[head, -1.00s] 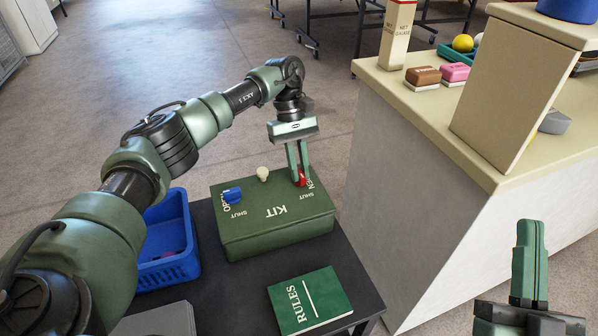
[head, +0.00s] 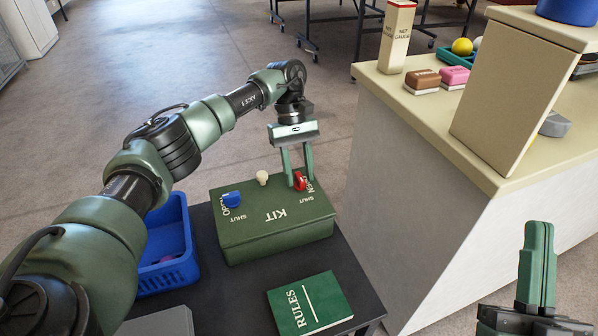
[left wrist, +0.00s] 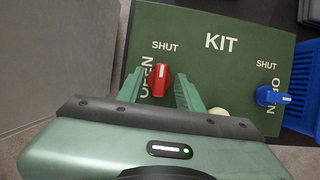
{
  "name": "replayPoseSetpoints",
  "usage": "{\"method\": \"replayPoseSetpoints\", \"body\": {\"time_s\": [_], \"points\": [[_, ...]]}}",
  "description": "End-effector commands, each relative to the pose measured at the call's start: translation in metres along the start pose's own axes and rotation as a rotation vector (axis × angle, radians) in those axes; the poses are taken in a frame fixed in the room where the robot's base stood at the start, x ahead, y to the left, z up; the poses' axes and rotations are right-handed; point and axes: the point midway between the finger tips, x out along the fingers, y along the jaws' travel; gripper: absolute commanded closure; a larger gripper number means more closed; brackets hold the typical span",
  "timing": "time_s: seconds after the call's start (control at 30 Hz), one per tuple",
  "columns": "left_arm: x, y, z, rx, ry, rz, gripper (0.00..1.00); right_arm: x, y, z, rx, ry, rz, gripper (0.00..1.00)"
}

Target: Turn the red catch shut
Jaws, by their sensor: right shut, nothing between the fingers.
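The green KIT box (head: 255,235) lies on a dark table, with a red catch (head: 300,183) at its far right corner. My left gripper (head: 299,178) is open, with one finger on each side of the red catch. In the left wrist view, the red catch (left wrist: 158,82) stands between the spread fingers with gaps beside it. Its white mark points up toward the SHUT label, and the OPEN label is at its left. A blue catch (left wrist: 270,96) sits at the lid's other end, its mark pointing right. My right gripper (head: 538,228) is shut and empty.
A cream knob (head: 262,177) sits between the catches. A blue basket (head: 170,275) stands left of the box, and a green RULES book (head: 310,302) lies in front. A cream-topped counter (head: 420,110) with several items rises close on the right.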

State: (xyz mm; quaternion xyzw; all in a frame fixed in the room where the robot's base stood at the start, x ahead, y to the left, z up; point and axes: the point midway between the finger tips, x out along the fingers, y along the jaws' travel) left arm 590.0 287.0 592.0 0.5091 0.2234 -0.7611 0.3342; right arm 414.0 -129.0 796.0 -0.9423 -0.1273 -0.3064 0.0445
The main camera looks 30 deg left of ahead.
Motion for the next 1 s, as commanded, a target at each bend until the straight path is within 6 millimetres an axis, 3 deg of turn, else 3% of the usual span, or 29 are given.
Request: {"method": "replayPoseSetpoints", "body": {"time_s": [0.17,0.4,0.6,1.0], "points": [[-0.009,0.001,0.001,0.0,0.0,0.001,0.64,0.001,0.001,0.005,-0.001,-0.035,0.001,1.0],[-0.05,0.001,0.001,-0.002,0.001,0.002,0.64,-0.005,0.006,0.045,-0.01,-0.256,0.012,1.0],[-0.073,0.0,0.0,-0.001,0.001,0.0,0.64,-0.016,0.01,0.071,-0.015,-0.401,0.02,1.0],[-0.078,0.0,0.0,0.0,0.0,-0.001,0.64,-0.02,0.011,0.079,-0.016,-0.44,0.022,1.0]]}}
